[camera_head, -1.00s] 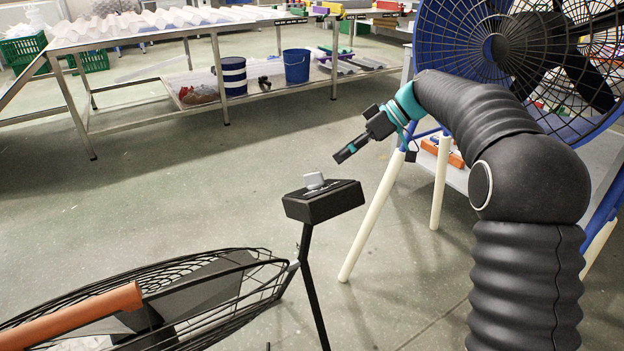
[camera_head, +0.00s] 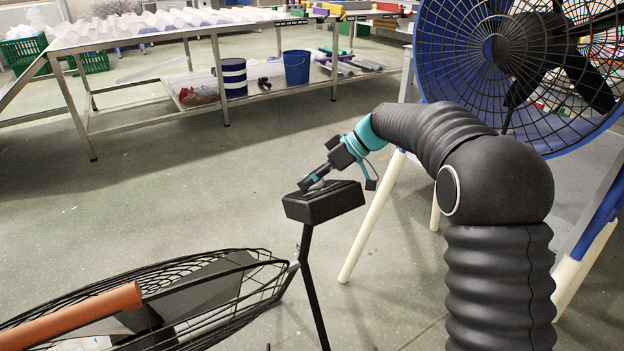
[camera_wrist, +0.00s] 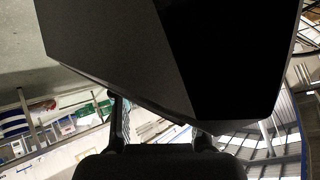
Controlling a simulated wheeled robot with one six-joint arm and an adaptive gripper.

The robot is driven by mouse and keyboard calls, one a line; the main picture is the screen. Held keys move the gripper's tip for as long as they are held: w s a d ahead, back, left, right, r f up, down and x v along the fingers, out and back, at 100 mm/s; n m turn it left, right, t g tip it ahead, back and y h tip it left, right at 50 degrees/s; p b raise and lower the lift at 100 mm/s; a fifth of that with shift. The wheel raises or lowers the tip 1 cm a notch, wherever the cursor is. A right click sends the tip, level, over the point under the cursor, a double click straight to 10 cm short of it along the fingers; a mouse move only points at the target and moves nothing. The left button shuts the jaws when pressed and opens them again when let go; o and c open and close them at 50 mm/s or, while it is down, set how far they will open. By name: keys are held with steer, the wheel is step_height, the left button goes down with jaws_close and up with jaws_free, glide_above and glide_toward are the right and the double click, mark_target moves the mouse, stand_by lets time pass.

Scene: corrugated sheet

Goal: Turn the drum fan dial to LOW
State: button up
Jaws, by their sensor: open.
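The black control box (camera_head: 325,203) stands on a thin black post in the middle of the head view. The grey dial (camera_head: 318,184) on its top is mostly hidden by my gripper (camera_head: 305,185); its setting cannot be read. My gripper slants down to the left, with its fingertips at the dial; contact cannot be told. In the wrist view my gripper (camera_wrist: 158,115) has its two fingers apart, and the dark box (camera_wrist: 110,45) fills the upper middle. The dial cannot be made out there. A large blue drum fan (camera_head: 433,60) stands at the right.
A black wire fan cage (camera_head: 262,290) with an orange-brown bar (camera_head: 70,318) lies at the lower left, close to the post. Cream-coloured legs (camera_head: 372,215) stand right of the box. A long workbench (camera_head: 165,38) is at the back; the floor between is clear.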

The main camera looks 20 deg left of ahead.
jaws_close()
steer(key=shift+f+m+t+b, duration=0.1)
steer(key=shift+m+t+b, duration=0.25)
steer(key=shift+b, duration=0.35)
steer(key=shift+t+b, duration=0.35)
steer(key=shift+b, duration=0.15)
steer(key=m+t+b, duration=0.2)
steer(key=shift+h+b, duration=0.35)
steer(key=shift+h, duration=0.05)
steer(key=m+t+h+b, duration=0.1)
steer(key=m+t, duration=0.1)
steer(key=t, duration=0.1)
steer(key=shift+w+r+m+t+h+p, duration=0.2)
steer(key=shift+m+t+h+p, duration=0.1)
steer(key=shift+m+t+h, duration=0.5)
